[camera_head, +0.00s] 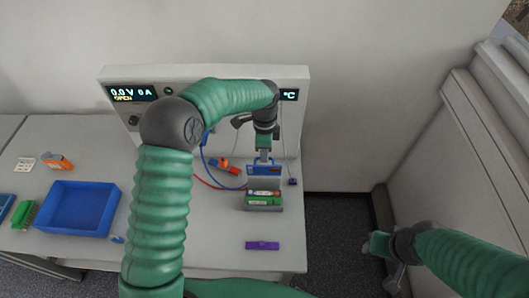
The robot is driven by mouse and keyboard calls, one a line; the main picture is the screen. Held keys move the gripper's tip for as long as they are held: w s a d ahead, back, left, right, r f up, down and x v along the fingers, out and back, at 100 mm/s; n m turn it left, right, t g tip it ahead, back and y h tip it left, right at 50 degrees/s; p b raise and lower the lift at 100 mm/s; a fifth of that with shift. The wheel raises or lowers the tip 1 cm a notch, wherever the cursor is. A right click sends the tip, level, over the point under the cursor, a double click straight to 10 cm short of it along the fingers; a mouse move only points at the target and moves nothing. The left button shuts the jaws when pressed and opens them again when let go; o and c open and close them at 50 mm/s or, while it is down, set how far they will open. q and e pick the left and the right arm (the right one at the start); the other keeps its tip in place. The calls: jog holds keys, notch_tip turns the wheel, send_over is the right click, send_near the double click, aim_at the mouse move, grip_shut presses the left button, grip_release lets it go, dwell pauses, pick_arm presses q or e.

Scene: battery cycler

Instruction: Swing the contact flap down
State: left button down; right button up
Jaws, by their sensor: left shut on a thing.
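The contact flap (265,170), blue with a pale frame, stands upright at the back of a grey battery holder (263,208). Green and white cells (263,199) lie in the holder in front of it. My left gripper (264,160) reaches down from above and is shut on the top edge of the flap; its fingertips are small in view. My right gripper (377,244) is at the lower right, off the table and away from the holder. Whether its fingers are open or shut does not show.
A cycler panel (215,72) with displays stands behind, partly hidden by my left arm. Red and blue cables (222,184) lie left of the holder. A purple piece (262,245) lies in front. A blue tray (80,208) and an orange item (58,161) are on the left.

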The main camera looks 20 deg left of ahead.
pick_arm(q)
jog(key=shift+d+b, duration=0.25)
jog(key=shift+b, duration=0.05)
pick_arm(e)
jog(key=shift+s+f, duration=0.1)
jog(key=shift+f, duration=0.2)
dwell(0.4)
